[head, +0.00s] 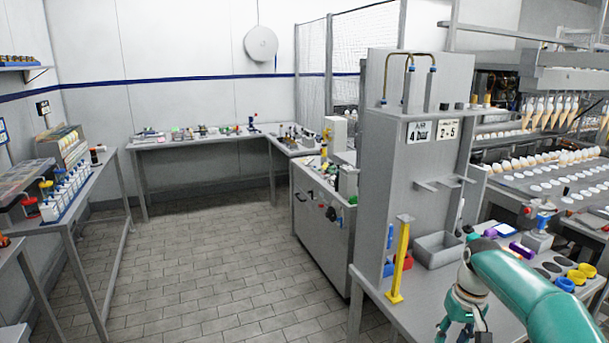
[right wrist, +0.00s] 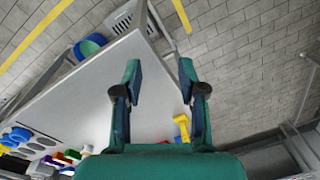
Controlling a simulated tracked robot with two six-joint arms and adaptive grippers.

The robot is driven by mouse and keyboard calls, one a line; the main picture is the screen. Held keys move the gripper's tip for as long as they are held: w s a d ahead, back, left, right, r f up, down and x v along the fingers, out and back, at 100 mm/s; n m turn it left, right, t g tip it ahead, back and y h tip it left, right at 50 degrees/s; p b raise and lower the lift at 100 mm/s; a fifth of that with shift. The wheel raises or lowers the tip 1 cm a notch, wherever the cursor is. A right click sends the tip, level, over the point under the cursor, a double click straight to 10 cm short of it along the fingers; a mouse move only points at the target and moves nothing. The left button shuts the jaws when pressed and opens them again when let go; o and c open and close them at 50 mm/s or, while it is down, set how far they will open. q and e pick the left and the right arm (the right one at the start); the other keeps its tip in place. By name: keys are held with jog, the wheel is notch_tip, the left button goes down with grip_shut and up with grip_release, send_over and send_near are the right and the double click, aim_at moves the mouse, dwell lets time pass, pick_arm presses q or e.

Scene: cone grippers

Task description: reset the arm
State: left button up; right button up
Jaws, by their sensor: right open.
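My right arm, teal, comes in at the lower right of the head view. Its right gripper (head: 461,330) points down over the near workbench (head: 425,292), partly cut off by the picture's bottom edge. In the right wrist view the two fingers of the right gripper (right wrist: 160,75) stand wide apart with nothing between them. The pale bench top (right wrist: 110,75) lies beyond them. My left arm and left gripper are not in view.
A yellow post (head: 400,262), a grey tray (head: 438,249), a purple block (head: 521,249) and yellow cups (head: 578,275) stand on the workbench. A tall grey panel (head: 408,165) rises behind. A round bin (right wrist: 90,46) stands below the bench's edge. The tiled floor (head: 200,280) at left is clear.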

jog(key=s+a+f+y, duration=0.1)
jog(key=s+a+f, duration=0.25)
jog(key=f, duration=0.35)
jog(key=s+a+f+y, duration=0.1)
jog(key=s+a+f, duration=0.2)
jog(key=a+f, duration=0.3)
jog(key=s+a+f, duration=0.3)
jog(key=a+f, duration=0.1)
jog(key=f, duration=0.4)
jog(key=s+a+f, duration=0.3)
jog(key=s, duration=0.7)
jog(key=s+a+f+m+y, duration=0.1)
jog(key=s+a+f, duration=0.2)
jog(key=s, duration=0.7)
jog(key=shift+s+a, duration=0.3)
jog(key=shift+a, duration=0.05)
jog(key=shift+f, duration=0.1)
